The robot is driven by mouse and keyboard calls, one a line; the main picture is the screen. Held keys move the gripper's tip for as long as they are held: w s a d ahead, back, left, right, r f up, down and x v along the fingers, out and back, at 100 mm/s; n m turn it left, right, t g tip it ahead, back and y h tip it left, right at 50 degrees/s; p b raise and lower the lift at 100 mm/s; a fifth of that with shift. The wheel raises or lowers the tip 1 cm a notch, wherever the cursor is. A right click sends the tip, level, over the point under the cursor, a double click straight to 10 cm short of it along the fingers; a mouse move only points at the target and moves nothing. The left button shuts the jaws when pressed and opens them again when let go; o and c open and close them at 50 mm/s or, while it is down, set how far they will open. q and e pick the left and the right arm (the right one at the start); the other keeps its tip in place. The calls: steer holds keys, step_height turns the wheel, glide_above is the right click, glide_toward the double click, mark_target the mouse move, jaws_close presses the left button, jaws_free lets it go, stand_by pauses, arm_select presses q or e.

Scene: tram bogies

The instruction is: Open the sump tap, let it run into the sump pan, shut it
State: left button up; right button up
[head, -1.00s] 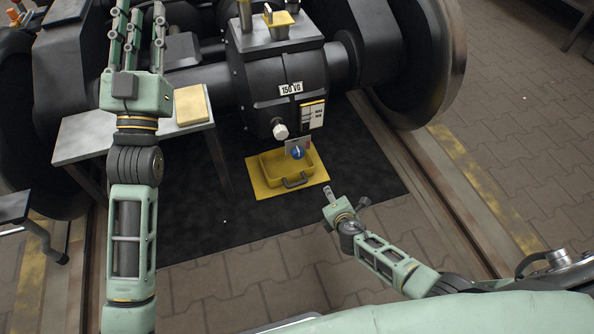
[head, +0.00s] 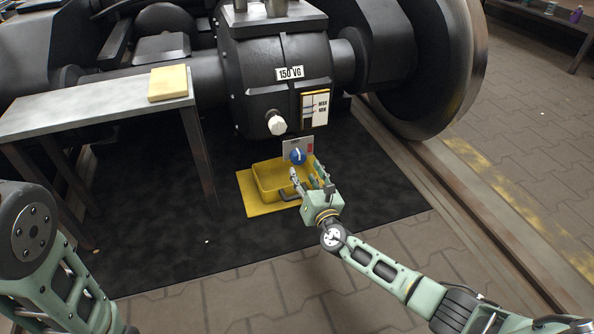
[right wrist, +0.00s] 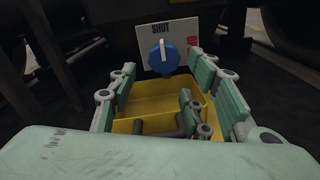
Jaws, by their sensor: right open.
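The sump tap is a round blue knob (head: 298,156) with a white stripe, on a grey plate (head: 306,146) under the gearbox. In the right wrist view the knob (right wrist: 163,57) has its stripe near upright, towards the word SHUT on the plate. The yellow sump pan (head: 265,180) stands on a yellow sheet below the tap, with a dark handle at its front. My right gripper (head: 307,178) is open and empty, just in front of the knob and over the pan. In the right wrist view its fingers (right wrist: 172,98) spread below and beside the knob, apart from it. My left gripper is out of view.
The black gearbox (head: 270,75) marked 150 VG hangs above, with a white plug (head: 276,124) and a MAX/MIN gauge (head: 314,106). A grey table (head: 95,105) with a yellow block (head: 168,83) stands at left. The dark mat (head: 380,205) is clear at right.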

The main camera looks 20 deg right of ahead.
mark_target(297, 160)
steer(key=w+b, duration=0.2)
steer(key=w, duration=0.1)
steer(key=w+b, duration=0.2)
steer(key=w, duration=0.1)
steer(key=shift+w+a+f, duration=0.15)
steer(key=shift+w, duration=0.25)
steer(key=shift+w+b, duration=0.3)
steer(key=shift+w, duration=0.15)
steer(key=c, duration=1)
steer(key=shift+a, duration=0.1)
steer(key=shift+c, duration=0.2)
